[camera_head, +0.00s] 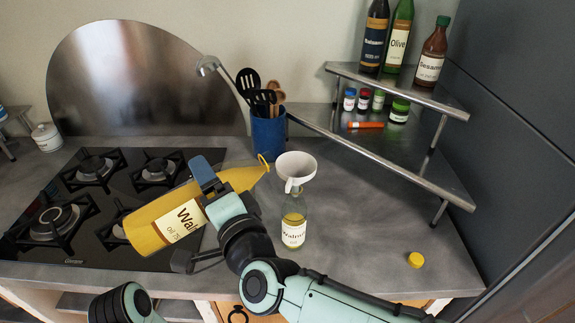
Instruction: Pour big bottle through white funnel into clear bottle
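The big bottle (160,220), yellow with a white label, is tilted almost level, its neck pointing right and slightly up in the picture. My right gripper (215,190) is shut around its middle and holds it above the counter. A thin yellow loop shows at its mouth, close to the left of the white funnel (297,166); I cannot tell if it is liquid. The funnel sits in the neck of the clear bottle (293,222), which stands upright with a white label and some yellow content. My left arm shows only at the bottom left; its gripper is out of view.
A yellow cap (415,260) lies on the counter at right. A blue utensil pot (268,132) stands behind the funnel. A metal rack (400,86) with bottles and small jars is at back right. A gas hob (85,250) lies at left.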

